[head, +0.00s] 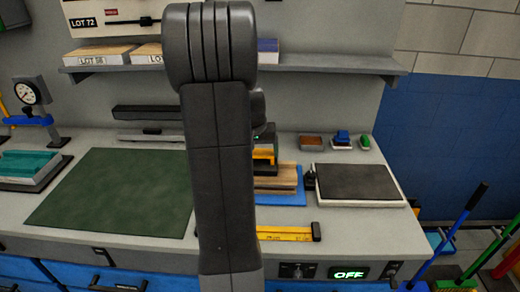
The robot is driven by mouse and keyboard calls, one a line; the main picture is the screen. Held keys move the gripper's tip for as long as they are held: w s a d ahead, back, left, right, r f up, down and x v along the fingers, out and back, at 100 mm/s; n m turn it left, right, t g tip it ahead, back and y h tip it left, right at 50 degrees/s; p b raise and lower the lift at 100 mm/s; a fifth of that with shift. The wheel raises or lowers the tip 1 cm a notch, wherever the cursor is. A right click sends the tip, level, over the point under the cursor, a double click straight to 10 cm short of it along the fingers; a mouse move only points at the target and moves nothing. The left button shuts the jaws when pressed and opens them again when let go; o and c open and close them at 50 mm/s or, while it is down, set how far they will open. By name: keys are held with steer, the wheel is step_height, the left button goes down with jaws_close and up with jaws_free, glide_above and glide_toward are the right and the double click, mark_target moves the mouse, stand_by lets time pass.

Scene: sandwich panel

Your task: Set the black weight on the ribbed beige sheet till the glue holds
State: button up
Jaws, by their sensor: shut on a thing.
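My arm stands upright in the middle of the head view and covers much of the bench behind it. Only the right edge of my gripper (264,140) shows past it; the fingertips are mostly hidden. It is shut on the black weight (264,164), a dark block with an orange-yellow part, of which only the right side shows. The weight is over the beige sheet (284,178), the tan top of a stack on a blue base (283,198). The ribs are too small to make out. I cannot tell whether weight and sheet touch.
A dark panel on a white base (360,202) lies right of the stack, near small blocks (342,138). A yellow bar (285,234) lies in front. A green mat (115,195) lies clear at left. A dial gauge (30,92) stands far left; a shelf (330,65) runs above.

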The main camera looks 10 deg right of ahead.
steer(key=shift+w+f+b, duration=0.1)
steer(key=shift+f+b, duration=0.2)
steer(key=shift+b, duration=0.05)
steer(key=o, duration=2)
steer(key=shift+r+p, duration=0.55)
steer(key=v, duration=1.1)
steer(key=shift+s+r+b, duration=0.25)
steer(key=shift+r+b, duration=0.05)
steer(key=shift+b, duration=0.05)
steer(key=shift+a, duration=0.1)
steer(key=x, duration=1.3)
steer(key=shift+f, duration=0.1)
steer(key=shift+s+r, duration=0.1)
steer(key=shift+r, duration=0.45)
